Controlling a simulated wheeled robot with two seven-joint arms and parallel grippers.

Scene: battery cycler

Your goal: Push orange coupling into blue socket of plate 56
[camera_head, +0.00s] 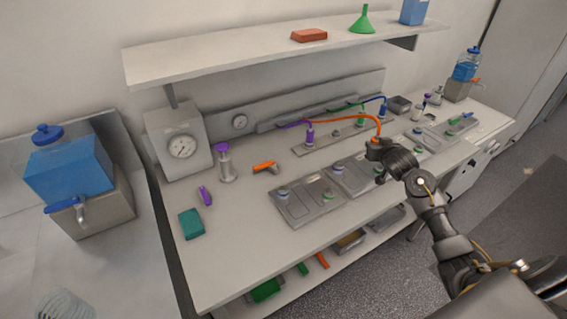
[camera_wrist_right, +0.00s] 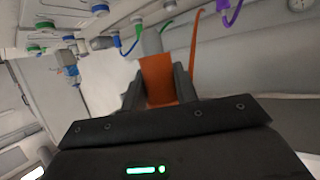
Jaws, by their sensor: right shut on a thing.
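My right gripper (camera_head: 376,148) is over the row of grey plates on the bench. In the right wrist view its fingers (camera_wrist_right: 160,90) are shut on the orange coupling (camera_wrist_right: 158,78), which has a grey end pointing away from the gripper. An orange hose (camera_head: 352,114) arches up from the gripper in the head view. Grey plates with small sockets lie along the bench, including a front-left plate (camera_head: 308,208) and a plate beside it (camera_head: 352,181). A blue-ringed socket (camera_head: 337,169) shows there. I cannot read any plate number. My left gripper is not in view.
Purple (camera_head: 309,136), green and blue couplings with hoses stand on a strip behind the plates. A shelf (camera_head: 230,57) overhangs the back.

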